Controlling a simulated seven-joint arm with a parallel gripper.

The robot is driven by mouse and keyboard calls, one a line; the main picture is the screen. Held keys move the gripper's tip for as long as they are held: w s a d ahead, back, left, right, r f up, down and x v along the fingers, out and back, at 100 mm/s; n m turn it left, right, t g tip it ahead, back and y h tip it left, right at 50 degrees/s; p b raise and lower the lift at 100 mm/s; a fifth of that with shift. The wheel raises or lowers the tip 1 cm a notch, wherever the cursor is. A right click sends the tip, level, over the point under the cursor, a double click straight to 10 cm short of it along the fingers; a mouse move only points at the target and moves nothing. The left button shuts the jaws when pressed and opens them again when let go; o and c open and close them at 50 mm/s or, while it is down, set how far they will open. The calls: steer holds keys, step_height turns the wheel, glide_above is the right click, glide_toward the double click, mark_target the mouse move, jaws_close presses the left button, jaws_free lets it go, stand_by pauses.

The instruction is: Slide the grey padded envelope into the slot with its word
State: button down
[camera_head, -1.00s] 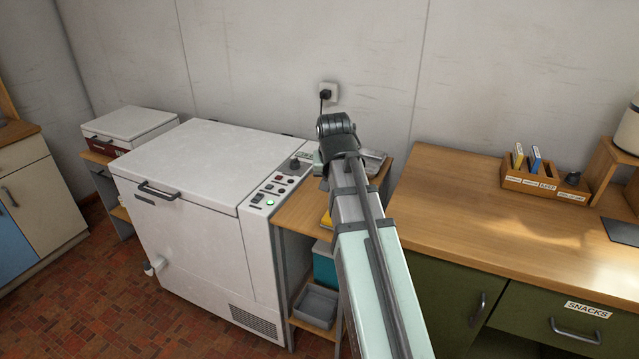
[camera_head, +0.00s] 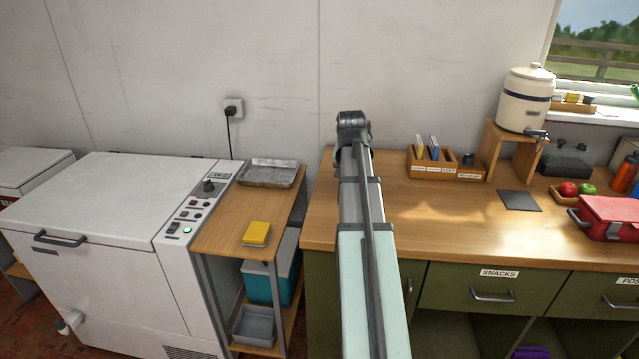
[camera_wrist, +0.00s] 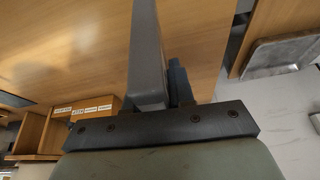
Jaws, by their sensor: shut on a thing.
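My gripper (camera_wrist: 172,88) is shut on the grey padded envelope (camera_wrist: 147,55), which shows nearly edge-on in the wrist view. In the head view my own arm hides the envelope and the fingers. The wooden slotted rack (camera_head: 468,173) stands on the counter, right of my arm's end and apart from it. It has several white labels on its front; one reads KEEP, the others are too small to read surely. The rack also shows at left in the wrist view (camera_wrist: 40,135).
The wooden counter (camera_head: 400,215) is clear in front of the rack. A cream crock (camera_head: 526,100) on a wooden stand is right of it. A metal tray (camera_head: 270,172) and yellow sponge (camera_head: 257,233) lie on a side shelf, left of the counter, beside a white chest freezer (camera_head: 110,195).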

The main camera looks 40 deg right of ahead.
steer(key=s+d+r+m+g, duration=0.15)
steer(key=s+d, duration=0.25)
steer(key=d, duration=1.2)
steer(key=s+d+r+m, duration=0.15)
steer(key=s+d, duration=0.35)
steer(key=d, duration=1.2)
steer(key=w+d+r+n+t, duration=0.1)
steer(key=w+d+n, duration=0.1)
steer(key=d, duration=0.4)
steer(key=w+d+r+n, duration=0.1)
steer(key=w+d, duration=0.3)
steer(key=d, duration=0.3)
steer(key=shift+w+d+r+n+t, duration=0.2)
steer(key=shift+d+r+n+t, duration=0.1)
steer(key=shift+n+t, duration=0.1)
steer(key=shift+f, duration=3.05)
steer(key=shift+a+f, duration=0.15)
steer(key=shift+f, duration=1.1)
steer(key=shift+r, duration=0.15)
steer(key=shift+r, duration=1)
